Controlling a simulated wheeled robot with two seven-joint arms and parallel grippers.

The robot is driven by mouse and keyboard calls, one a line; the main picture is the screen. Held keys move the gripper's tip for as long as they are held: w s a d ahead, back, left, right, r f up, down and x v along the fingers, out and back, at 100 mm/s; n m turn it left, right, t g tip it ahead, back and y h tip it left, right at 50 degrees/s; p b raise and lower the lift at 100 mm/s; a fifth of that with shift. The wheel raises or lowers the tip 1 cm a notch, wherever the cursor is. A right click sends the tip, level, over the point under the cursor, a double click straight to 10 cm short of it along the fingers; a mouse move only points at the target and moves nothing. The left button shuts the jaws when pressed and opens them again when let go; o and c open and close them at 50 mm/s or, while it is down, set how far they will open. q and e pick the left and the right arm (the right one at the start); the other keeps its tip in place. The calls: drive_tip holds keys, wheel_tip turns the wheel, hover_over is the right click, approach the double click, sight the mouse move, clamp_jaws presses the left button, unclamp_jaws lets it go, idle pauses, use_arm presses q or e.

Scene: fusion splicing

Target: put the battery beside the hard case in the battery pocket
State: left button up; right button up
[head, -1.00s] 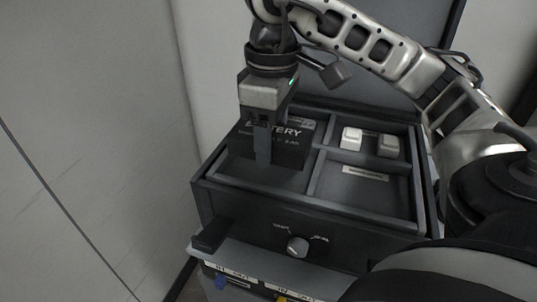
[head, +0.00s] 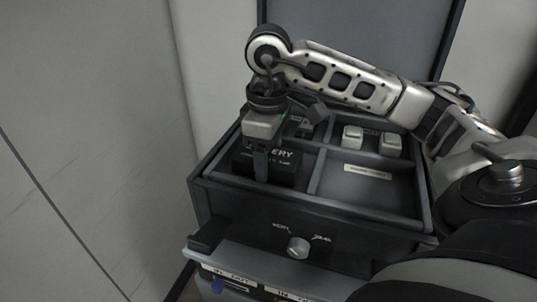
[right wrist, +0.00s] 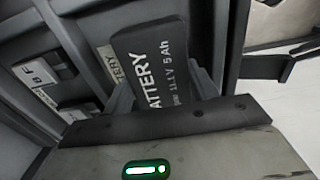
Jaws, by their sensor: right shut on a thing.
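The dark battery (head: 286,158) with white lettering is in my right gripper (head: 261,172). It is low inside the left compartment of the open case, which is the battery pocket (head: 226,170). In the right wrist view the battery (right wrist: 150,62) lies between the two fingers of my right gripper (right wrist: 163,90), beside a partly hidden label ending in "TERY" (right wrist: 109,62). The fingers are shut on it. Whether the battery touches the pocket floor cannot be told. My left gripper is not in view.
The case (head: 330,225) has dividers, with two small light blocks (head: 353,137) (head: 391,144) in the back right compartment. The front right compartment (head: 365,195) looks empty. A grey wall (head: 90,130) stands to the left.

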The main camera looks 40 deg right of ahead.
sight(269, 154)
drive_tip(key=shift+f, duration=0.1)
drive_tip(key=o, duration=0.9)
drive_tip(key=shift+f, duration=0.15)
drive_tip(key=o, duration=0.4)
drive_tip(key=shift+r, duration=0.3)
use_arm(q)
drive_tip(key=p, duration=0.2)
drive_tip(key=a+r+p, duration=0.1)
drive_tip(key=p, duration=0.1)
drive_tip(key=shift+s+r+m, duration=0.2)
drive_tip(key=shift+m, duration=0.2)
use_arm(e)
wheel_tip(269, 154, up, 12)
